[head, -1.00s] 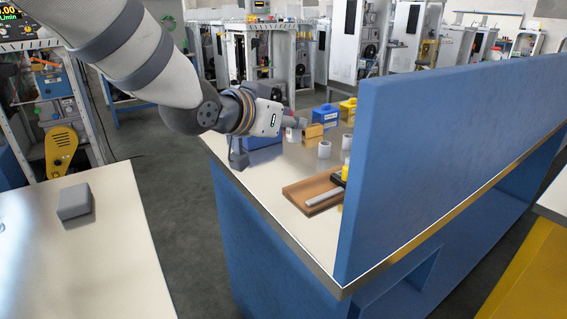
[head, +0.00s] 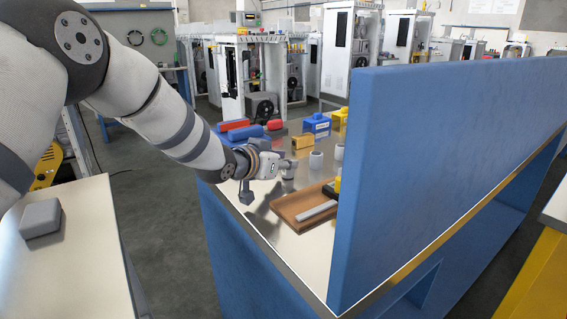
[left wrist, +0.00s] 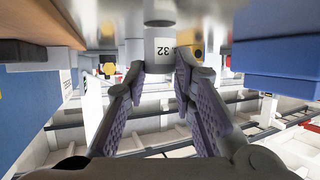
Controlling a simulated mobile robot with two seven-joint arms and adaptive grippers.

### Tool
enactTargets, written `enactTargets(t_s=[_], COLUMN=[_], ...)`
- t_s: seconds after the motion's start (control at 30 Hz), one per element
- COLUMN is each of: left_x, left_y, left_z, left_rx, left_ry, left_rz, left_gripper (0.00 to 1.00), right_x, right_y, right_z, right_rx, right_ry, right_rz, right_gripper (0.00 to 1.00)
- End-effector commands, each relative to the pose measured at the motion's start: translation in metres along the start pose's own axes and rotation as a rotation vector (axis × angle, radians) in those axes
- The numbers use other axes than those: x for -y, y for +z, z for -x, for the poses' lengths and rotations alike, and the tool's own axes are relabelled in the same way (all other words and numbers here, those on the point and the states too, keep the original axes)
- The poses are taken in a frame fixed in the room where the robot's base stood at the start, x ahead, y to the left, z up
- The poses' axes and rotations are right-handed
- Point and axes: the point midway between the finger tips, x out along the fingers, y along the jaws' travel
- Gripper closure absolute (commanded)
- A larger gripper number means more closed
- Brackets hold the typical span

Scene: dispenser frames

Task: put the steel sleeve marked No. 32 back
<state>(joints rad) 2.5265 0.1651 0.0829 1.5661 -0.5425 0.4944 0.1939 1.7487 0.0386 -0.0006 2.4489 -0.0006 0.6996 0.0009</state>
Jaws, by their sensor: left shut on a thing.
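My left gripper (head: 279,166) is over the table in the head view, left of the wooden tray. It is shut on a steel sleeve (head: 289,171), a short grey cylinder. In the left wrist view the fingertips (left wrist: 158,70) close on both sides of the sleeve (left wrist: 160,50), whose white label reads 32, upside down in that view. The sleeve looks upright and close to the shiny tabletop; I cannot tell whether it touches. Two similar grey sleeves, one nearer (head: 316,159) and one partly behind the panel (head: 339,152), stand farther back. My right gripper is not in view.
A wooden tray (head: 287,209) with a grey rod (head: 317,212) lies right of the gripper. A tall blue panel (head: 440,150) bounds the right. A yellow block (head: 303,142), a blue dispenser (head: 317,124) and red and blue pieces (head: 250,132) stand behind. Front-left tabletop is bare.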

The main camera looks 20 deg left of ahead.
Motion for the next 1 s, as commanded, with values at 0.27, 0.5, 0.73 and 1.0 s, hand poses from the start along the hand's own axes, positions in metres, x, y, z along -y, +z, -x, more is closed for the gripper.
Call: enactTargets(t_s=[0.27,0.5,0.73,1.0], left_x=[0.0,0.0,0.0,0.0], left_y=[0.003,0.003,-0.007,-0.011], left_z=[-0.001,-0.001,0.022,0.097], left_rx=[0.0,0.0,-0.006,-0.014], left_ry=[0.0,0.0,0.0,-0.002], left_rz=[-0.001,-0.001,-0.002,-0.002], left_gripper=[0.58,0.56,0.56,0.56], right_x=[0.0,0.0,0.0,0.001], right_y=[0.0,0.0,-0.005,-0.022], right_z=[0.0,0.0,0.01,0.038], right_rx=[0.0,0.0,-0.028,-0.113], right_ry=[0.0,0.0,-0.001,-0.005], right_rz=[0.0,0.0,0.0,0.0], right_gripper=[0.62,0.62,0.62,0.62])
